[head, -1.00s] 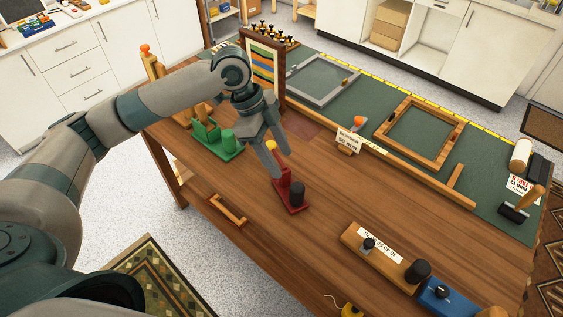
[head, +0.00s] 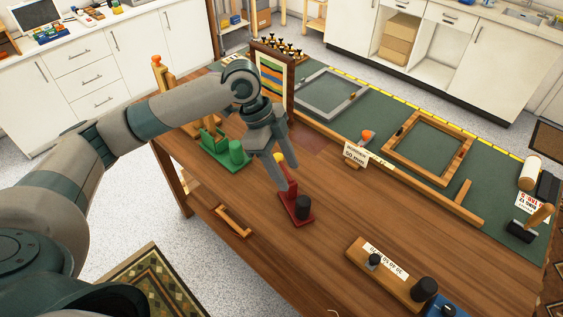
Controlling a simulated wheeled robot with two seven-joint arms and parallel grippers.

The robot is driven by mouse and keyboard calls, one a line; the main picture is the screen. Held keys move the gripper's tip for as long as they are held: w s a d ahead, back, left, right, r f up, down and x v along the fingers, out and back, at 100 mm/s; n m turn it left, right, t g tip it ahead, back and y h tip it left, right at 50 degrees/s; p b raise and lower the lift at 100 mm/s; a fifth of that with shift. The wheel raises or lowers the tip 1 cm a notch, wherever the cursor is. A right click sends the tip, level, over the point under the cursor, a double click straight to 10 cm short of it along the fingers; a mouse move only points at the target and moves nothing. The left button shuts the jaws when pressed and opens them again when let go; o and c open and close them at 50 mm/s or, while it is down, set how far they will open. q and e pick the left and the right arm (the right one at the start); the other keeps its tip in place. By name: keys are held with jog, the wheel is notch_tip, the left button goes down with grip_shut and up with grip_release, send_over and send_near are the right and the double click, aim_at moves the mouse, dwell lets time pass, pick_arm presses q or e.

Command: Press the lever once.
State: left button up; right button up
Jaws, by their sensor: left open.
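My right gripper is not in view.
A green device (head: 234,154) stands left of the red one. A small sign (head: 356,153), wooden frame (head: 430,148) and striped framed print (head: 274,75) are behind. A wooden block with knobs (head: 385,275) is at front right. Bare tabletop lies between.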

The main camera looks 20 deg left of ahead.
pick_arm(q)
grip_shut()
dwell(1.5)
